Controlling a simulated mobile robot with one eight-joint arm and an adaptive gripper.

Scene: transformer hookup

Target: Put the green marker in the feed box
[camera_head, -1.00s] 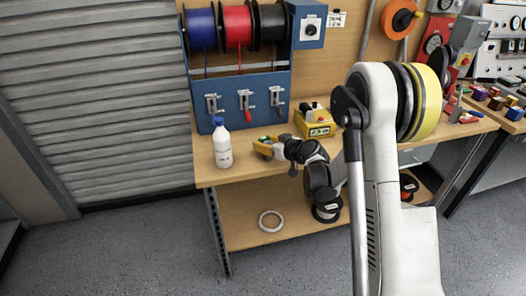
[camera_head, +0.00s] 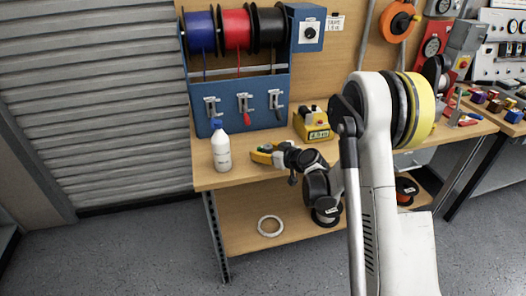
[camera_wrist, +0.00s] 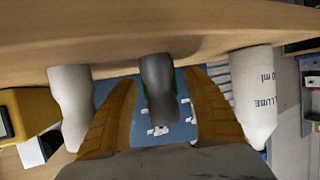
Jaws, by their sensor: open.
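My gripper (camera_head: 262,153) is low over the left part of the workbench, to the right of the white bottle (camera_head: 221,150). In the wrist view its yellow-orange fingers (camera_wrist: 160,80) are apart. A dark grey, rounded piece with a thin green edge (camera_wrist: 158,85) shows between them; I cannot tell whether it is the green marker or covers it. No clear gap or contact with the fingers can be made out. A pale, similarly shaped piece (camera_wrist: 72,95) is outside the left finger. I cannot tell for sure which container is the feed box.
A blue spool rack (camera_head: 238,97) with clamps stands behind the gripper. A yellow box with a display (camera_head: 312,125) is to its right. In the wrist view, the white bottle (camera_wrist: 254,95) is close outside the right finger. A white ring (camera_head: 270,226) lies on the lower shelf.

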